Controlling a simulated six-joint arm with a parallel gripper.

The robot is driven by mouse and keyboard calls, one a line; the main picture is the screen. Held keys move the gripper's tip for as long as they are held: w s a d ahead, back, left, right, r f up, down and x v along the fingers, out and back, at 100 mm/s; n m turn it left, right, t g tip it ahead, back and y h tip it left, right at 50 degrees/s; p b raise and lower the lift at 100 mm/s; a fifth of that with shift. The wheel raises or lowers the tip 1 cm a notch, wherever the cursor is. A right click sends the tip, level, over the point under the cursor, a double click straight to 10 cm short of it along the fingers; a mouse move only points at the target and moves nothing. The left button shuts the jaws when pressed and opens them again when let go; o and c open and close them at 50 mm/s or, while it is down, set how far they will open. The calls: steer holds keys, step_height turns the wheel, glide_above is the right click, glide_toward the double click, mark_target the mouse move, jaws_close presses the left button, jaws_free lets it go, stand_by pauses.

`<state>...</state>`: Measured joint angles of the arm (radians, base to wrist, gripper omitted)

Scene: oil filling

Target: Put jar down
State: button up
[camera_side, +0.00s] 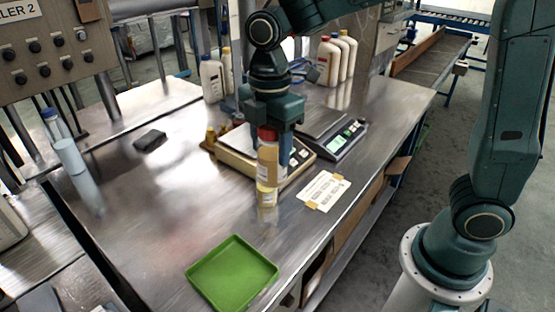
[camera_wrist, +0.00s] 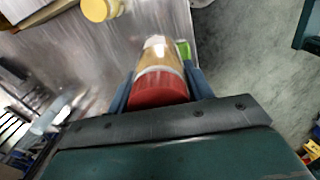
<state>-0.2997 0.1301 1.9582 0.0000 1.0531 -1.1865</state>
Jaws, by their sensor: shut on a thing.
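The jar (camera_side: 267,166) has a red lid and an amber-yellow body with a pale label. My gripper (camera_side: 273,148) is shut on it from above and holds it upright over the steel table, in front of the beige scale. Its reflection shows just below its base; I cannot tell whether the base touches the table. In the wrist view, the jar's red lid (camera_wrist: 158,88) sits between the two blue fingers of my gripper (camera_wrist: 161,84), with its body beyond.
A green tray (camera_side: 232,271) lies at the table's front. A white card (camera_side: 322,190) lies right of the jar. A beige scale (camera_side: 233,147) and a grey scale (camera_side: 345,140) stand behind. A dark block (camera_side: 150,139) lies left. The table between jar and tray is clear.

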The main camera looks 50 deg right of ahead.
steer(key=shift+w+d, duration=0.15)
steer(key=shift+w, duration=0.45)
steer(key=w+d, duration=0.4)
steer(key=w, duration=0.3)
steer(key=w+d, duration=0.3)
steer(key=w, duration=0.5)
steer(key=w+d+f+n, duration=0.1)
steer(key=w+d+f, duration=0.1)
steer(key=w+d, duration=0.4)
steer(key=w+d+f, duration=0.2)
steer(key=w+d, duration=0.1)
steer(key=d, duration=0.5)
steer(key=shift+w+a+f, duration=0.1)
steer(key=shift+f, duration=1.85)
steer(key=shift+w+a+f, duration=0.1)
steer(key=shift+f, duration=1.8)
steer(key=shift+f, duration=0.1)
steer(key=o, duration=1.1)
